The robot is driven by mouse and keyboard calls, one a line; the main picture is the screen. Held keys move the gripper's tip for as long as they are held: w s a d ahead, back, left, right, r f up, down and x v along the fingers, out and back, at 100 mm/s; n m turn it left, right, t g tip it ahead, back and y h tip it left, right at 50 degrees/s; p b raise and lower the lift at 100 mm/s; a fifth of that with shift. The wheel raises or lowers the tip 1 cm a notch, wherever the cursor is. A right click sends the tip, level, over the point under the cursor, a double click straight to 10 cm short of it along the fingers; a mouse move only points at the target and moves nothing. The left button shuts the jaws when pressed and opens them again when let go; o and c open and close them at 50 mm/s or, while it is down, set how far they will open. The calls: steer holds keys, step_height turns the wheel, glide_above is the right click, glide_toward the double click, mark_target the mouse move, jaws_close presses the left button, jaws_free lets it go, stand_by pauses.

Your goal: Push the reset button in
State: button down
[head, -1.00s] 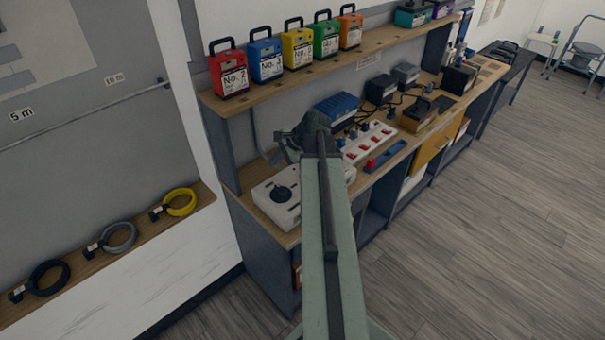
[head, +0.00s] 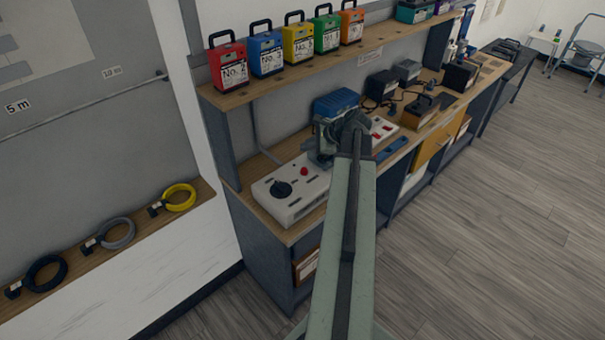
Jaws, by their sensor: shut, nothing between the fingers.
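A white box (head: 312,196) with a black dial (head: 281,189) lies on the near end of the workbench. A small red button (head: 304,171) sticks up from its top, right of the dial. No label on it can be read, so I cannot tell for sure that it is the reset button. My gripper (head: 318,160) is shut and empty, just right of the red button and above the box's far right end. It appears apart from the button. The fingertips are small and partly lost against my wrist.
A blue case (head: 337,104) stands behind my wrist. A white power strip with red switches (head: 382,128) and a blue tray (head: 391,149) lie to the right, partly hidden by my arm. A shelf (head: 300,76) with coloured, numbered packs overhangs the bench.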

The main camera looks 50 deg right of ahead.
step_height(320, 180, down, 7)
steer(key=b, duration=0.6)
stand_by(1.6)
steer(key=shift+f+b, duration=0.4)
steer(key=shift+f+b, duration=0.65)
steer(key=shift+b, duration=0.05)
stand_by(0.6)
steer(key=shift+r, duration=0.1)
steer(key=shift+r+p, duration=1)
steer(key=shift+p, duration=0.15)
step_height(320, 180, up, 5)
steer(key=p, duration=0.5)
